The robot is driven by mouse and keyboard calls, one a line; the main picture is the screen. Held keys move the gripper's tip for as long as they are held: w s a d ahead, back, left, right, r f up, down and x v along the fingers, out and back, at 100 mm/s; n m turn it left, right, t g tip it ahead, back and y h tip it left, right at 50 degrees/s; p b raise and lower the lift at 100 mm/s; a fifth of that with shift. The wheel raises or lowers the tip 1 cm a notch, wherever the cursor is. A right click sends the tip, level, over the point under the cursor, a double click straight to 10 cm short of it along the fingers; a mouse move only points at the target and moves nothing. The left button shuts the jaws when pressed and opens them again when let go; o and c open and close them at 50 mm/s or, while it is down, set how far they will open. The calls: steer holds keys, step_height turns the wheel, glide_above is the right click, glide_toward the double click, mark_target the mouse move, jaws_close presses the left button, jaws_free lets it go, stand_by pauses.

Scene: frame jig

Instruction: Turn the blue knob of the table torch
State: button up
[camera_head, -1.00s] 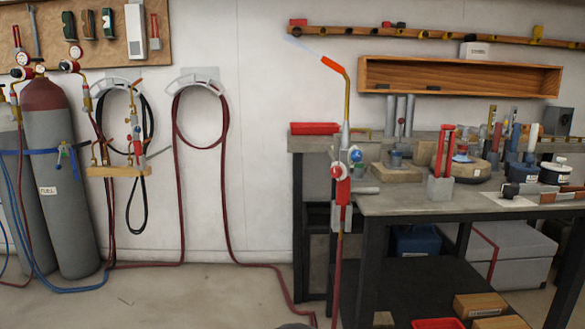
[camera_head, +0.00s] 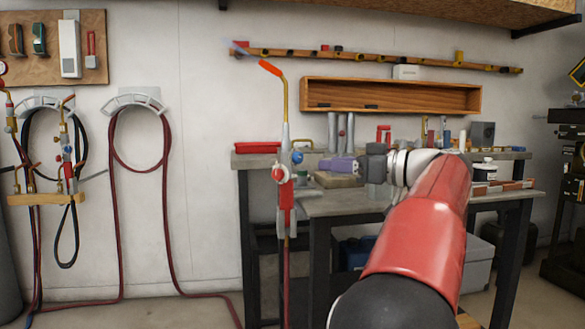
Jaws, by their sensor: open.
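The table torch (camera_head: 285,195) stands upright at the left front corner of the workbench, with a silver and red body and a brass neck. Its neck ends in an orange-red tip (camera_head: 270,68) with a faint bluish streak beyond it. The blue knob (camera_head: 297,157) is on the right side of the torch, and a red knob (camera_head: 279,174) sits lower on its left. My gripper (camera_head: 323,167) reaches in from the right, a little right of and slightly below the blue knob in the picture. It is open, and a gap shows between it and the knob. Its fingers are small and hard to make out.
The workbench (camera_head: 400,205) carries a red tray (camera_head: 257,148), a wooden block, grey cylinders (camera_head: 341,130) and several tools. My red arm covers part of the bench. A wooden shelf box (camera_head: 390,96) hangs behind. A hose coil (camera_head: 140,140) hangs on the left wall.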

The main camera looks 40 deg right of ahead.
mark_target(301, 159)
steer(key=x, duration=0.7)
steer(key=shift+w+d+r, duration=0.15)
steer(key=shift+w+r, duration=0.1)
steer(key=c, duration=1)
